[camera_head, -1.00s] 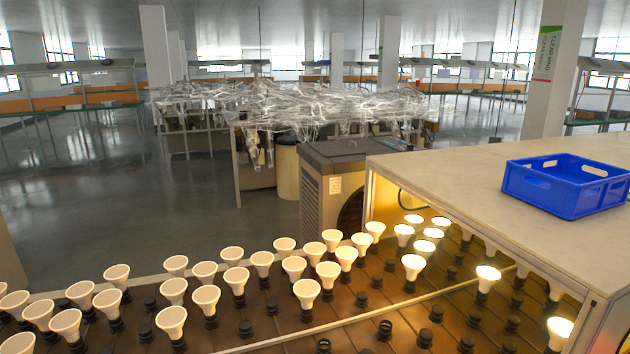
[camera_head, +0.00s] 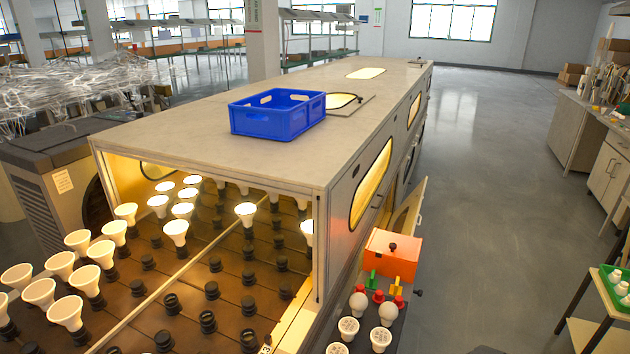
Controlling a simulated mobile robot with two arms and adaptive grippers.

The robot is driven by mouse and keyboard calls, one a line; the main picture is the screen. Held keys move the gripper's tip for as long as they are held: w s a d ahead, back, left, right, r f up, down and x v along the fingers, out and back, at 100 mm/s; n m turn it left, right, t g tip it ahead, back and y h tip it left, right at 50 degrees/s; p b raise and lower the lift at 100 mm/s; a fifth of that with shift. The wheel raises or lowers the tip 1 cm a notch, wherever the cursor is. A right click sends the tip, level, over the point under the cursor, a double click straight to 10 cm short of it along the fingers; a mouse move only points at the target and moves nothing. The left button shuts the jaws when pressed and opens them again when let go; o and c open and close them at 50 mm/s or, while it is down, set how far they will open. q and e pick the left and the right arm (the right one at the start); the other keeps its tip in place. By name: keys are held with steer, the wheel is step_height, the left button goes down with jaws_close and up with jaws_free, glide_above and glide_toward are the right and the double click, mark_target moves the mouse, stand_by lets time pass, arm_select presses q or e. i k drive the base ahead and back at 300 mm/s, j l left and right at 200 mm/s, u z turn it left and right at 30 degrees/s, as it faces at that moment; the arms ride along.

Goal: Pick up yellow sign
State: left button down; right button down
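I cannot make out a yellow sign in the head view. Neither of my grippers is in view.
Bulbs stand in black sockets on a brown conveyor (camera_head: 185,282) running into the housing. A blue crate (camera_head: 270,118) sits on top. An orange box (camera_head: 393,255) and several bulbs are at the housing's side. Open floor (camera_head: 490,190) lies right, before a workbench (camera_head: 585,140) and green tray (camera_head: 612,290).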

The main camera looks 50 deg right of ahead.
mark_target(395, 290)
steer(key=z, duration=2.05)
